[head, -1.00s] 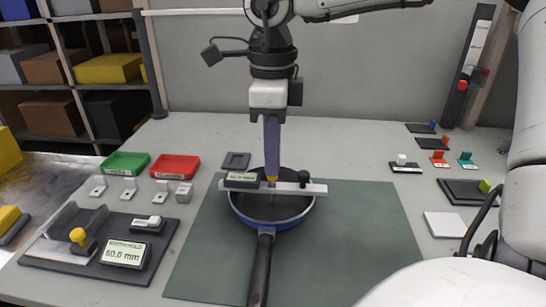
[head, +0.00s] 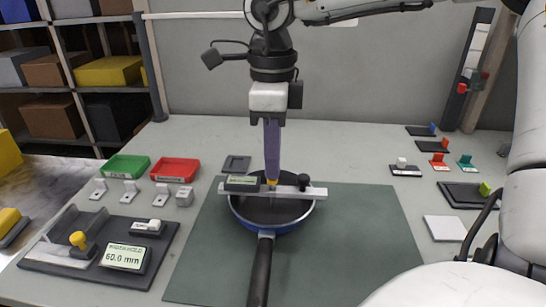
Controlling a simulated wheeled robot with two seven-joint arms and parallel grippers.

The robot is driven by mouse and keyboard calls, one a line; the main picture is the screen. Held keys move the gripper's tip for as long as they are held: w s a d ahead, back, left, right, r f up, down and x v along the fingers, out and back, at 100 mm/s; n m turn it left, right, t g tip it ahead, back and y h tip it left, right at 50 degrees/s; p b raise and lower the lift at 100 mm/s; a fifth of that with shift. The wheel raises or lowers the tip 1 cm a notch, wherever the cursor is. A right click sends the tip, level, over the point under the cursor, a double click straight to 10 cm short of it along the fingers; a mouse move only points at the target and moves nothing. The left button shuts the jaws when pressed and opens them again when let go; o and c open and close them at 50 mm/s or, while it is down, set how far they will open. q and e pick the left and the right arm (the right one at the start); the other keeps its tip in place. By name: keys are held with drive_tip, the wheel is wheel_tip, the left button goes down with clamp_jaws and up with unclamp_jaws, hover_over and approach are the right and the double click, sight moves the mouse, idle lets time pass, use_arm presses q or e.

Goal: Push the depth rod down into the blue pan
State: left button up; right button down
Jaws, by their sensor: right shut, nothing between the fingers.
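The blue pan (head: 240,218) sits on the green mat, its black handle (head: 261,270) toward me. A silver depth gauge bar (head: 311,192) lies across its rim, with a small display box (head: 242,183) on the left and a black knob (head: 304,182) on the right. The depth rod's yellow top (head: 272,183) shows at the middle of the bar. My right gripper (head: 272,177) points straight down, shut and empty, its purple fingers at the yellow top and seemingly touching it. The rod's lower end cannot be made out. My left gripper is out of view.
A green mat (head: 375,230) lies under the pan. A green tray (head: 125,167), a red tray (head: 174,171) and a dark fixture with a 60.0 mm display (head: 124,257) stand left. Small coloured tags (head: 438,161) and a white block (head: 444,228) lie right.

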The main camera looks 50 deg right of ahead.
wheel_tip(320, 180, up, 9)
drive_tip(key=p, duration=0.6)
drive_tip(key=shift+f, duration=0.15)
idle(0.5)
